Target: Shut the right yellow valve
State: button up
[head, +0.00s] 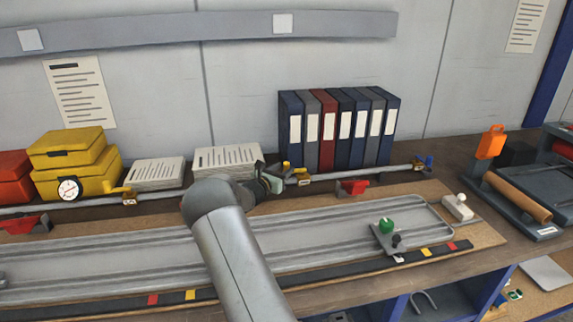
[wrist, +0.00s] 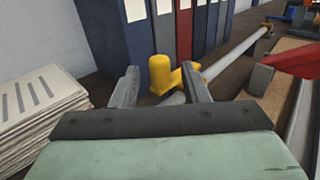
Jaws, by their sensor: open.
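The right yellow valve (head: 299,174) sits on the grey pipe along the back of the bench, just right of my gripper (head: 277,177) in the head view. In the wrist view my gripper (wrist: 161,82) is open, its two fingers apart. The yellow valve (wrist: 162,73) appears between the fingertips, with a rounded upright part and a second yellow part near the right finger. I cannot tell whether a finger touches it. Its lower part is hidden by my gripper. Another yellow valve (head: 124,193) is on the pipe at the left.
Several binders (head: 340,128) stand close behind the valve. A paper stack (head: 228,160) lies to the left. A red-handled part (head: 353,187) is right of the valve, and a blue valve (head: 424,163) is at the pipe's right end. A grey tray (head: 320,232) lies in front.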

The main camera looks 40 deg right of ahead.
aim_at(285, 168)
jog(key=shift+x, duration=1.55)
jog(key=shift+c, duration=0.3)
grip_shut()
jog(key=shift+s, duration=0.1)
